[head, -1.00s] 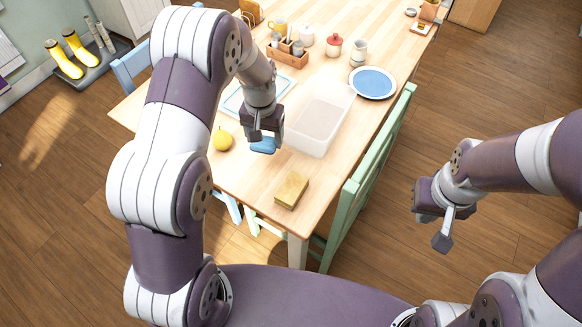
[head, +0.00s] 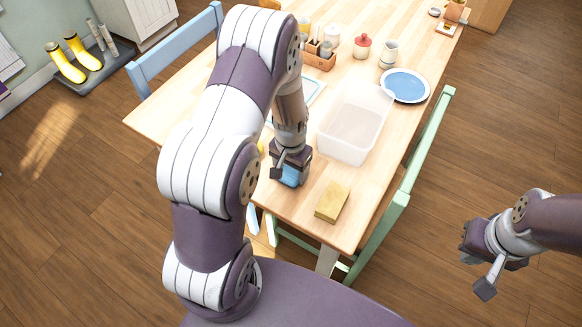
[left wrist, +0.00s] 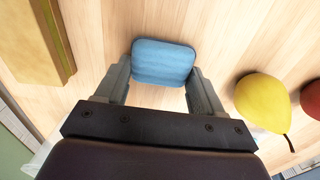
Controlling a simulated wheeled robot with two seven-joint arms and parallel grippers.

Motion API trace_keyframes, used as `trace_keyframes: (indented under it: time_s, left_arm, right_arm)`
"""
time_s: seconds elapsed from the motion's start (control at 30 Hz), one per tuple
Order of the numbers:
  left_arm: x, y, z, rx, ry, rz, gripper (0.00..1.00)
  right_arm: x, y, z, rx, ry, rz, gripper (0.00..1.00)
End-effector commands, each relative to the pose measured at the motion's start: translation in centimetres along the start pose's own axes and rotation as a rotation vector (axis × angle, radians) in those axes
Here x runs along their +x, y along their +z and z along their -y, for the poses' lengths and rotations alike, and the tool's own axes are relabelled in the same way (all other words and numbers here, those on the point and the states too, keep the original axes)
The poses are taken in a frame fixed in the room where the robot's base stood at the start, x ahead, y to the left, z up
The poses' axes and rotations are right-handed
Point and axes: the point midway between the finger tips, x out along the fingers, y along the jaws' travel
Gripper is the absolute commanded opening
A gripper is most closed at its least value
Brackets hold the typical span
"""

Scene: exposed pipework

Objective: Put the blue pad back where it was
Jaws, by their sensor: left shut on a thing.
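The blue pad (left wrist: 163,62) is between the fingers of my left gripper (left wrist: 163,88) in the left wrist view, with bare table wood behind it. In the head view the pad (head: 291,175) shows just below my left gripper (head: 290,168), over the near part of the wooden table. I cannot tell whether the pad touches the tabletop. My left gripper is shut on the pad. My right gripper (head: 483,272) is off to the right, away from the table over the floor, and its fingers appear spread with nothing between them.
A yellow-brown block (head: 332,201) lies on the table right of the pad. A clear bin (head: 350,150) stands behind it, and a blue plate (head: 405,85) is farther back. A yellow pear (left wrist: 263,101) lies close by. A green chair (head: 385,225) borders the table's right side.

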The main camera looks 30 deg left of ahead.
Motion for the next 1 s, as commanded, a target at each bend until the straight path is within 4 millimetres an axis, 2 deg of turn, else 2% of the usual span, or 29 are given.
trace_keyframes:
  time_s: [0.27,0.3,0.37,0.63,0.73,0.83,1.0]
  left_arm:
    - [0.2,0.0,0.0,0.0,0.0,-0.001,0.44]
    - [0.2,-0.1,0.0,0.0,0.0,-0.001,0.74]
    - [0.2,-0.1,0.0,0.0,0.0,-0.001,0.94]
    - [0.1,-0.1,0.0,0.0,0.0,-0.001,0.94]
    - [-0.8,-0.2,0.0,0.0,-0.001,-0.004,0.94]
    - [-3.0,-0.1,0.0,0.0,-0.001,-0.005,0.94]
    - [-7.7,-0.2,0.0,0.0,-0.002,-0.007,0.94]
  right_arm:
    - [0.2,0.0,0.0,0.0,0.0,0.0,0.0]
    - [0.1,0.0,0.0,0.0,0.0,0.0,0.0]
    - [0.1,0.0,0.0,0.0,0.0,0.0,0.0]
    - [0.1,0.0,0.0,0.0,0.0,0.0,0.0]
    - [-0.1,0.0,0.0,0.0,0.0,0.0,0.0]
    - [-0.3,0.0,0.0,0.0,0.0,0.0,0.0]
    - [-0.6,-0.1,0.0,0.0,0.0,0.0,0.0]
